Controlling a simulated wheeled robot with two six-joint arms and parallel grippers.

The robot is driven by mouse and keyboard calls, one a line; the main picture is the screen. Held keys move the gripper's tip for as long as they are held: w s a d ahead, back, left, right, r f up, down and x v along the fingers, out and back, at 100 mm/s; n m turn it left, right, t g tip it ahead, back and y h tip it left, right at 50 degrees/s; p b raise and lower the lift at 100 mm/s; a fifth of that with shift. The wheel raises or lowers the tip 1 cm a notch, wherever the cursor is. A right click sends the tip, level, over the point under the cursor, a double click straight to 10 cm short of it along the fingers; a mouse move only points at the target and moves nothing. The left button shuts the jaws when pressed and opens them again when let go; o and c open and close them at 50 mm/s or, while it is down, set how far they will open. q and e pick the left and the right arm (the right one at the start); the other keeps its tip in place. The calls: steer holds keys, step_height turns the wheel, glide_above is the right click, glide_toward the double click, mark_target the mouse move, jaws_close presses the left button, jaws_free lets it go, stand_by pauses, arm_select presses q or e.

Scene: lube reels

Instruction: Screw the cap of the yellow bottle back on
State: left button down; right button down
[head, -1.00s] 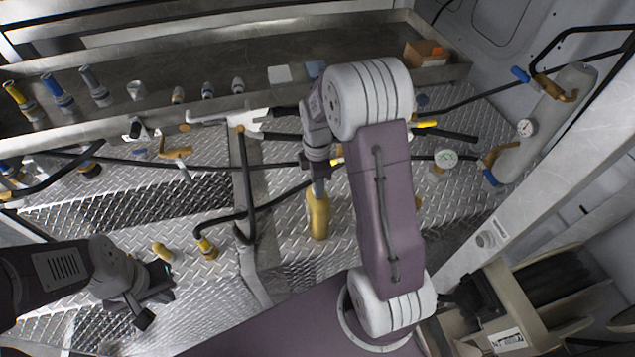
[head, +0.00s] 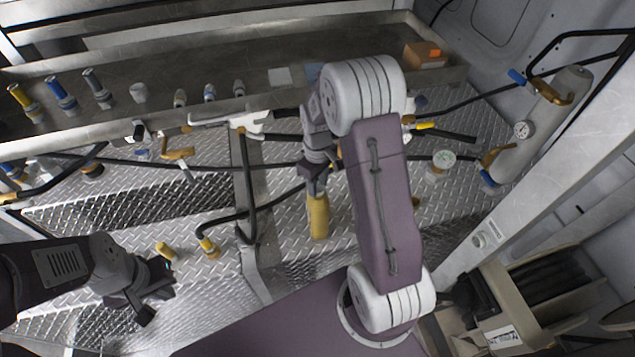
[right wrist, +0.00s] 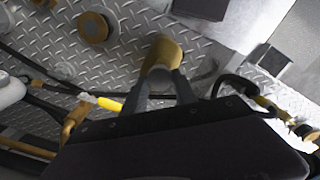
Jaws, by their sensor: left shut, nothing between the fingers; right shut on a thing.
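The yellow bottle (head: 318,217) stands upright on the diamond-plate floor in the head view; it also shows in the right wrist view (right wrist: 166,48). My right gripper (head: 317,190) is at the bottle's top, pointing down, and is shut on its top end. In the right wrist view its two fingers (right wrist: 165,76) lie on either side of the narrow top. The fingers hide that part, so I cannot tell cap from neck there. My left gripper (head: 153,292) is shut and empty, low at the left, well apart from the bottle.
Black hoses (head: 245,195) run left of the bottle. Two small yellow-topped fittings (head: 207,248) stand between my left gripper and the bottle. A long metal tray (head: 230,65) crosses the back.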

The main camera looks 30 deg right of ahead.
steer(key=m, duration=0.2)
steer(key=shift+r+m+p, duration=0.1)
steer(key=shift+m+p, duration=0.3)
steer(key=shift+m, duration=1.2)
steer(key=shift+m, duration=0.6)
steer(key=m, duration=0.2)
steer(key=m+p, duration=0.1)
steer(key=m, duration=0.1)
steer(key=shift+d+f, duration=0.1)
steer(key=shift+f, duration=0.1)
